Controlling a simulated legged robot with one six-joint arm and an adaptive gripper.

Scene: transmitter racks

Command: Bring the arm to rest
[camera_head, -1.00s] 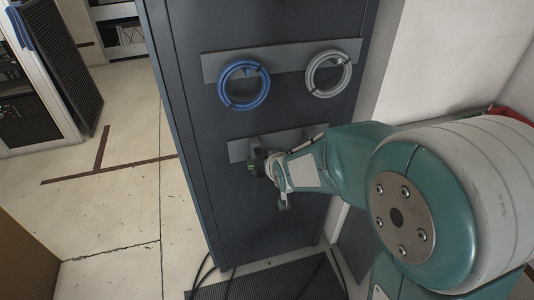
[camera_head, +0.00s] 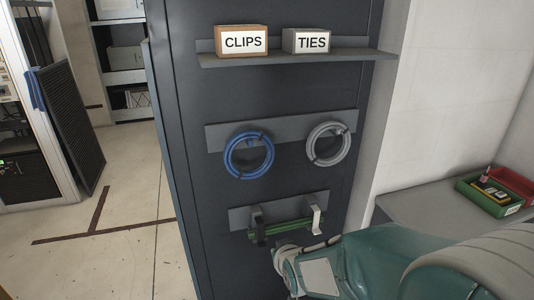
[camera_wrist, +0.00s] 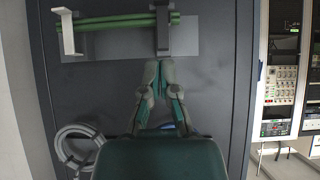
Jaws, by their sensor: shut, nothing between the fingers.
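My gripper (camera_wrist: 158,78) is shut and empty in the wrist view, in front of the dark cabinet. Its fingertips are just below a bundle of green rods (camera_wrist: 120,23) in that picture. The rods also show in the head view (camera_head: 280,230), resting across a dark bracket (camera_head: 257,222) and a pale bracket (camera_head: 317,218) on a grey plate. My arm (camera_head: 345,265) reaches in from the lower right of the head view. The fingertips are not clearly seen there.
A blue cable coil (camera_head: 249,172) and a grey coil (camera_head: 310,157) hang above the rods. A shelf (camera_head: 345,56) holds boxes marked CLIPS (camera_head: 242,42) and TIES (camera_head: 307,41). A bench (camera_head: 415,205) with a green tray (camera_head: 488,200) stands at right. Open floor lies left.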

